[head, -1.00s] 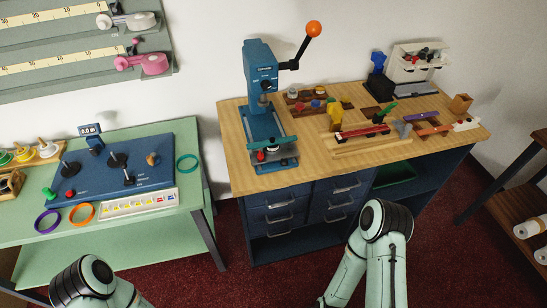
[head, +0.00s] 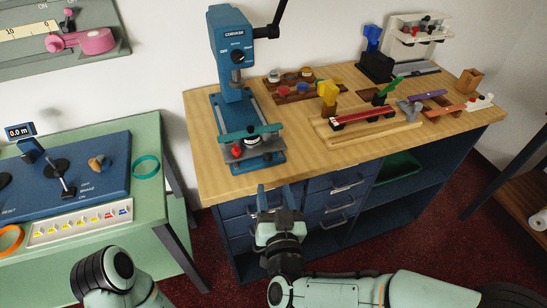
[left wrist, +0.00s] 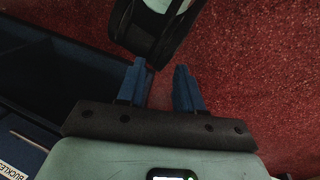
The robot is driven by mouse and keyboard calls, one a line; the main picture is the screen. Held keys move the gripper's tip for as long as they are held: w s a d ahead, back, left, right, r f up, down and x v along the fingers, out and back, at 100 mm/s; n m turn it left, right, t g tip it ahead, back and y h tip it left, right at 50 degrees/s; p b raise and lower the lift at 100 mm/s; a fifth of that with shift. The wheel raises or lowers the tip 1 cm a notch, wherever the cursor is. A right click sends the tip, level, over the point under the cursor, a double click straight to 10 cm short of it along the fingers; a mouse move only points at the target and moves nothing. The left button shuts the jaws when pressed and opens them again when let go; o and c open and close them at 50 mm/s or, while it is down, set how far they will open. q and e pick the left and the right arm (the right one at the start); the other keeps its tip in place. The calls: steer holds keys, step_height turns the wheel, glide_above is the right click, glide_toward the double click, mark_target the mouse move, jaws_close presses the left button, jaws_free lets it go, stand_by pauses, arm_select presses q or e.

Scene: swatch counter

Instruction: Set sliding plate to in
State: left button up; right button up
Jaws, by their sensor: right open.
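A blue press (head: 232,50) stands on the wooden-topped bench. A grey plate (head: 262,158) lies at its foot, with a teal bar (head: 265,130) across it and a red knob (head: 237,151) at its left. I cannot tell for sure which part is the sliding plate, nor whether it is in or out. My right gripper (head: 276,192) is open and empty, in front of the bench edge, below the press and apart from it. My left gripper (left wrist: 160,90) is open and empty over the red floor in the left wrist view; the head view shows only its arm.
A green table (head: 150,200) with a blue panel stands at left.

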mark_target(268, 160)
steer(key=w, duration=0.4)
steer(key=w+a, duration=0.1)
steer(key=w, duration=0.3)
steer(key=w+b, duration=0.1)
steer(key=w, duration=0.2)
steer(key=shift+w+a, duration=0.2)
steer(key=shift+w, duration=0.2)
arm_select(q)
steer(key=shift+w+a+f+t, duration=0.3)
steer(key=shift+w+a+f, duration=0.15)
steer(key=shift+w+f, duration=0.3)
steer(key=shift+r, duration=0.1)
arm_select(e)
jaws_close()
